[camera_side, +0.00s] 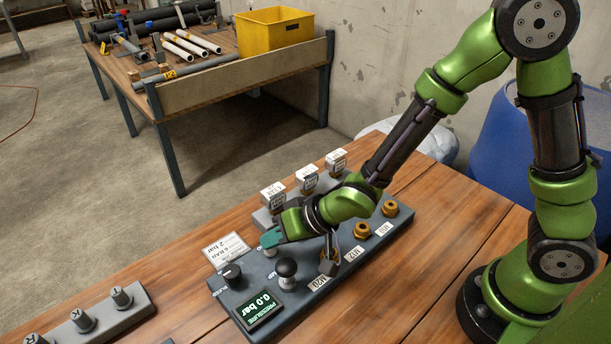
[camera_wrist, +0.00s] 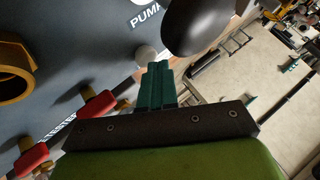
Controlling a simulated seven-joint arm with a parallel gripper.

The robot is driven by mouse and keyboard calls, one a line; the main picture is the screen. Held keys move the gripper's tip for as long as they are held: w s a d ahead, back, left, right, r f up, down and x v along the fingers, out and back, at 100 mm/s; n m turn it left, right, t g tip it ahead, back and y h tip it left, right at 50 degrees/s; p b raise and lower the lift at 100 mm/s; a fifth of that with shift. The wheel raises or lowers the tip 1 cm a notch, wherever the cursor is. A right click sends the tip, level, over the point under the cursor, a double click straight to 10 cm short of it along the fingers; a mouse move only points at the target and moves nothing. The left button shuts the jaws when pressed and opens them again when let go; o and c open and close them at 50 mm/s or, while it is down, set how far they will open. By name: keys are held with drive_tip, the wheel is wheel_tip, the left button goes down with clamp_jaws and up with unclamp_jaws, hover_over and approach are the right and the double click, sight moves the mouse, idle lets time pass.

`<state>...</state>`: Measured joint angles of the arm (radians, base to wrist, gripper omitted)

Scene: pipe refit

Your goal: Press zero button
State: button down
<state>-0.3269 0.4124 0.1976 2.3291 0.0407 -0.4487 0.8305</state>
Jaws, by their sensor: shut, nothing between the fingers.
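The grey control panel (camera_side: 330,262) lies on the wooden bench. My gripper (camera_side: 270,238) is shut and empty, with teal fingertips low over the panel's far left part. In the wrist view the closed teal fingers (camera_wrist: 157,72) point at a small pale round button (camera_wrist: 145,54) just ahead of their tips. It may be the zero button; no label on it is readable. I cannot tell whether the tips touch it. In the side view the fingers hide that spot. The pressure display (camera_side: 261,310) reads 0.0 bar.
A black ball-topped pump handle (camera_side: 287,268) stands close to the fingers, and a black knob (camera_side: 232,274) is left of it. Brass fittings (camera_side: 389,208) and red-handled valves (camera_wrist: 98,104) are on the panel. A grey rack (camera_side: 95,318) lies at the front left.

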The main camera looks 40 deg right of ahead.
sight(276, 249)
drive_tip(key=shift+r, duration=0.65)
drive_tip(key=shift+r, duration=0.1)
drive_tip(key=shift+r, duration=2.45)
drive_tip(key=shift+s+d+f+n+g+h, duration=0.3)
drive_tip(key=shift+s+d+f+g+h, duration=0.25)
drive_tip(key=shift+s+d+f, duration=0.3)
drive_tip(key=s+d+r+m+h, duration=0.1)
drive_tip(key=s+d+r, duration=0.5)
drive_tip(key=d, duration=0.3)
drive_tip(key=s+d+r+m+h, duration=0.1)
drive_tip(key=s+d+r, duration=0.5)
drive_tip(key=d+r, duration=0.3)
drive_tip(key=shift+s+m+t, duration=0.15)
drive_tip(key=shift+m+t, duration=0.25)
drive_tip(key=shift+t, duration=0.05)
